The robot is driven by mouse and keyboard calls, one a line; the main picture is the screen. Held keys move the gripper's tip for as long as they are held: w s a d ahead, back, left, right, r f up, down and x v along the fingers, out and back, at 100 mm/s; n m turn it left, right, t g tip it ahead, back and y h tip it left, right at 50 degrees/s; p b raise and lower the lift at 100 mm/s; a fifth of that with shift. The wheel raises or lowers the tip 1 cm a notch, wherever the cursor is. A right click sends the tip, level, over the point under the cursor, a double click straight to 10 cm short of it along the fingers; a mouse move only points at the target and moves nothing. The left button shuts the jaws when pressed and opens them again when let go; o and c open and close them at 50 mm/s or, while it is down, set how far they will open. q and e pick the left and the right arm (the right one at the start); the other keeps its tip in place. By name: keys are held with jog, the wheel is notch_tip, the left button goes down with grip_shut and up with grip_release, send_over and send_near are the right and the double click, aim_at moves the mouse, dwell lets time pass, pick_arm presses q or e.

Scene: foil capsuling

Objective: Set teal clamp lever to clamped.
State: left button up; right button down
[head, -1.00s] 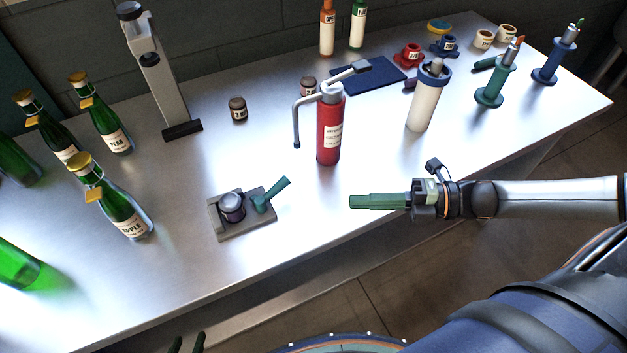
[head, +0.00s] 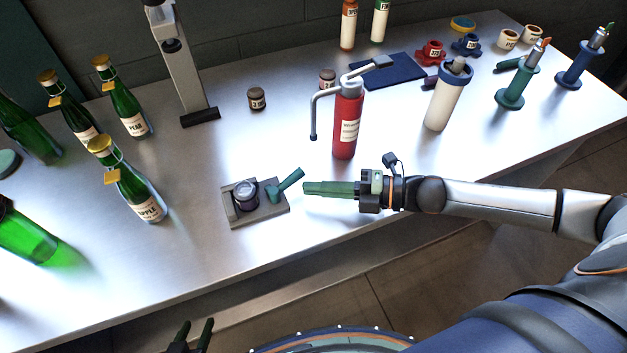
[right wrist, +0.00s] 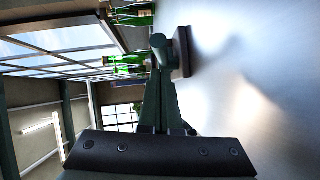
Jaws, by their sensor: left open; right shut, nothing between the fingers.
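The teal clamp lever (head: 287,184) stands at the right end of a grey clamp base (head: 262,213), tilted up and to the right. A small dark jar with a pale lid (head: 245,193) sits in the base, left of the lever. My right gripper (head: 306,188) is shut and empty, with green fingers pointing left, their tips close to the lever's free end. In the right wrist view the lever (right wrist: 158,46) is just ahead of the fingertips (right wrist: 163,76); I cannot tell whether they touch. My left gripper (head: 193,336) is open at the bottom edge, below the table's front edge.
A red bottle with a grey spout (head: 347,125) stands behind my right gripper. Several green bottles (head: 136,190) stand left of the clamp. A grey upright stand (head: 183,70) is behind it. A white canister (head: 444,100) is to the right. The table in front of the clamp is bare.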

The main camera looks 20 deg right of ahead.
jog(key=shift+w+a+f, duration=0.2)
jog(key=shift+w, duration=0.55)
jog(key=shift+w+d, duration=0.1)
jog(key=shift+w, duration=1.25)
jog(key=shift+w+a, duration=0.2)
jog(key=shift+w, duration=0.4)
jog(key=shift+w+a, duration=0.15)
jog(key=shift+w, duration=0.55)
